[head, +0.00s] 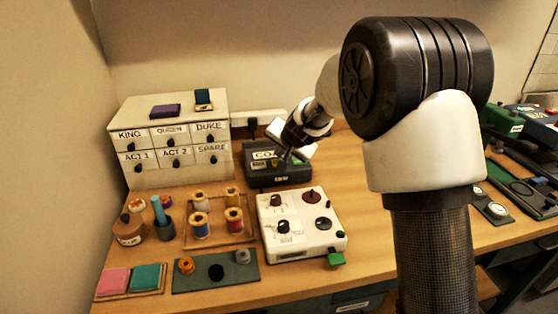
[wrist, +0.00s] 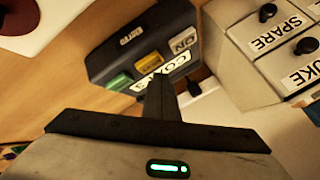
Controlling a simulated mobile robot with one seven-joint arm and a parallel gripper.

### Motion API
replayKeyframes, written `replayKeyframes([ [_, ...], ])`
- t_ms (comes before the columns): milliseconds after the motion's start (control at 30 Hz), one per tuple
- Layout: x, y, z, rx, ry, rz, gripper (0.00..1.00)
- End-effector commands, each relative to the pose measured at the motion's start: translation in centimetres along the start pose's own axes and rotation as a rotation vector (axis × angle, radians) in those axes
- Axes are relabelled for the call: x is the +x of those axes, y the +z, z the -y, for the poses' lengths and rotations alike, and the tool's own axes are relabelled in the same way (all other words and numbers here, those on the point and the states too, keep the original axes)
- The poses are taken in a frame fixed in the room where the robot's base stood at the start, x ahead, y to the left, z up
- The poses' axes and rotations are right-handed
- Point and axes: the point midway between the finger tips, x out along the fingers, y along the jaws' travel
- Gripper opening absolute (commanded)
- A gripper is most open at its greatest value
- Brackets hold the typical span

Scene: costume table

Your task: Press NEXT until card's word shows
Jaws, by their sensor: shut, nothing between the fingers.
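A dark box-shaped device (head: 279,176) stands at the back of the table, beside the drawer cabinet. Its sloped top carries a pale panel (head: 263,155) with a word starting "CO", the rest hidden by my gripper. I cannot read which key is NEXT. My gripper (wrist: 160,80) is shut and empty, its tips over the lettered panel; contact cannot be told.
A white cabinet (head: 169,178) with labelled drawers stands left of the device. A white panel with dark knobs (head: 300,247) lies in front, and a tray of thread spools (head: 248,236) is at its left. More dark equipment (head: 520,188) fills the right side.

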Motion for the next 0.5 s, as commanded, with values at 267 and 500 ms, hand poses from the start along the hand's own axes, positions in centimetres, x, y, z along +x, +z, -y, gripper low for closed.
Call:
replayKeyframes([
  [267,-0.6,-0.5,0.5,-0.001,-0.001,-0.001,0.00],
  [500,-2.4,-1.8,1.8,0.000,-0.001,-0.001,0.00],
])
